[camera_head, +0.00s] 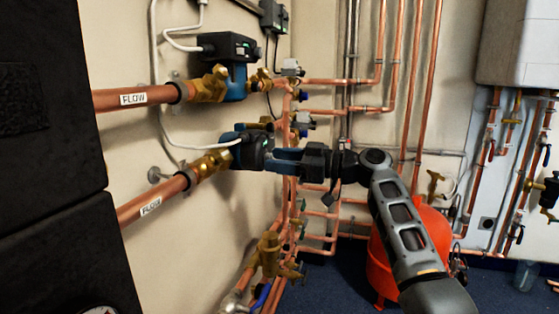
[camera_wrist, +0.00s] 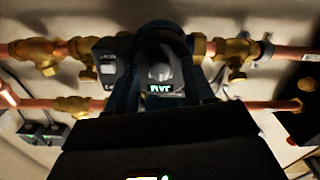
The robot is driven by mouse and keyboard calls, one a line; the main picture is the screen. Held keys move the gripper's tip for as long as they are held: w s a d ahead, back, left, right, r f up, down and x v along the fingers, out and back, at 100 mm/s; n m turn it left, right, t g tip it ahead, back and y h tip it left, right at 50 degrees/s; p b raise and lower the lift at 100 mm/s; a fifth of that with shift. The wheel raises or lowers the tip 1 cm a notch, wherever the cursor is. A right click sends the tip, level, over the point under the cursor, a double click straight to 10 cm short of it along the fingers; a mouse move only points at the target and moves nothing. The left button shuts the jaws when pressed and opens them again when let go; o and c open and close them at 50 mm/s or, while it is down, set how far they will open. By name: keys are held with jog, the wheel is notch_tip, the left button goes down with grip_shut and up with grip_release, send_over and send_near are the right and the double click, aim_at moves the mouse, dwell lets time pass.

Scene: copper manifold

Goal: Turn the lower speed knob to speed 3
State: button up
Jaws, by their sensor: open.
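The lower pump (camera_head: 248,149) sits on the lower copper flow pipe, with brass valves beside it. Its grey round speed knob (camera_wrist: 160,71) shows in the wrist view, above a small lit display (camera_wrist: 160,88) too blurred to read. My gripper (camera_head: 275,160) is at the front of the lower pump in the head view. In the wrist view its two blue fingers (camera_wrist: 163,85) stand apart on either side of the knob. I cannot tell whether they touch it. The knob is hidden behind the gripper in the head view.
An upper pump (camera_head: 230,54) sits on the upper flow pipe (camera_head: 138,98). A white cable (camera_head: 194,148) runs to the lower pump. Vertical copper pipes (camera_head: 415,90) and a red tank (camera_head: 425,235) stand behind my arm. A dark block (camera_head: 50,120) fills the left side.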

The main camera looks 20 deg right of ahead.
jog(key=shift+w+a, duration=0.1)
jog(key=shift+a, duration=0.1)
jog(key=shift+c, duration=0.3)
grip_shut()
jog(key=shift+r+m+p, duration=0.1)
jog(key=shift+m+p, duration=1.35)
jog(key=shift+m, duration=2.95)
